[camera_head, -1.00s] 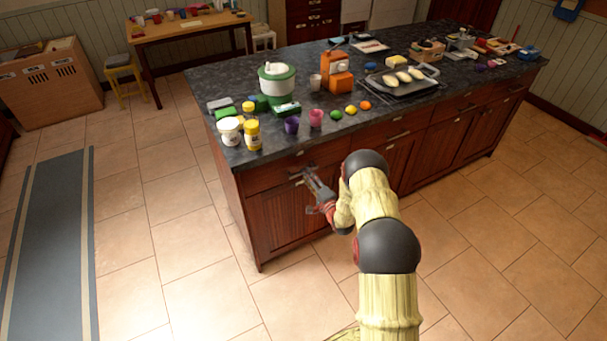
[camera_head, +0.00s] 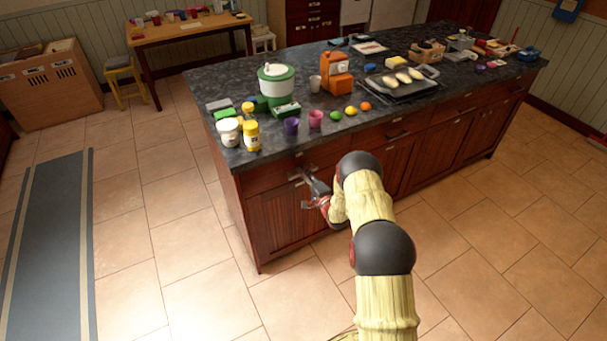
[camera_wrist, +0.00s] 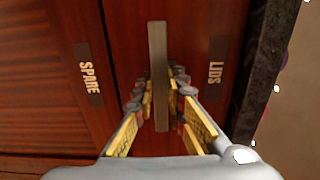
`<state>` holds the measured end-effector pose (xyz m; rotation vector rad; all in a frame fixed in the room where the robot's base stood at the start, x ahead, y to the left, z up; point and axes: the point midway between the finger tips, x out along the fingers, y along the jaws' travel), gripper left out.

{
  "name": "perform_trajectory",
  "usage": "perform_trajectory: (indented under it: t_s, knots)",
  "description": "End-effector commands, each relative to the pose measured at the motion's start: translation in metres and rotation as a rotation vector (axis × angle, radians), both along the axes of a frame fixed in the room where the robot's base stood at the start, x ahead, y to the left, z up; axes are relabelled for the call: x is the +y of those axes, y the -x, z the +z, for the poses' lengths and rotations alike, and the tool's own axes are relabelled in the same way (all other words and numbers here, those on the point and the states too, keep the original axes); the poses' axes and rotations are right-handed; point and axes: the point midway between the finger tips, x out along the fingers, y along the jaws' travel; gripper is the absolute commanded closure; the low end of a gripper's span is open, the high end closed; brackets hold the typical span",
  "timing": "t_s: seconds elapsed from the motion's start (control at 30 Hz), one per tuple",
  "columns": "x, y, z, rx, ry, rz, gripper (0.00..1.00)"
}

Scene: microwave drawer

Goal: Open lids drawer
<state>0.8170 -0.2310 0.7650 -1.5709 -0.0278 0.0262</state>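The lids drawer (camera_head: 265,178) is the front panel under the counter's near left corner, and it looks shut. Its "LIDS" label (camera_wrist: 216,62) shows in the wrist view. The drawer's grey bar handle (camera_wrist: 158,48) runs up the middle of the wrist view. My gripper (camera_wrist: 161,84) has one finger on each side of the handle, spread around it. Whether the pads touch the bar is hard to see. In the head view my gripper (camera_head: 306,180) is at the drawer front, and my arm partly hides that area.
A "SPARE" label (camera_wrist: 89,75) is on the neighbouring panel. Cups, jars and a green-white pot (camera_head: 277,86) stand on the dark counter (camera_head: 210,85) above. The tiled floor (camera_head: 200,250) left of the island is free.

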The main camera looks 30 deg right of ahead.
Motion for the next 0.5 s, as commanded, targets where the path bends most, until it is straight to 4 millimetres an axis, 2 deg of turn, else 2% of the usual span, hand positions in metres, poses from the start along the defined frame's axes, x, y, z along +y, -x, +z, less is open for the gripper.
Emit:
perform_trajectory:
  t_s: [0.17,0.5]
  knots:
    - [0.0,0.0004,-0.0009,0.002,0.0,0.0,1.0]
    - [0.0001,0.0006,-0.0014,0.003,0.0,0.0,1.0]
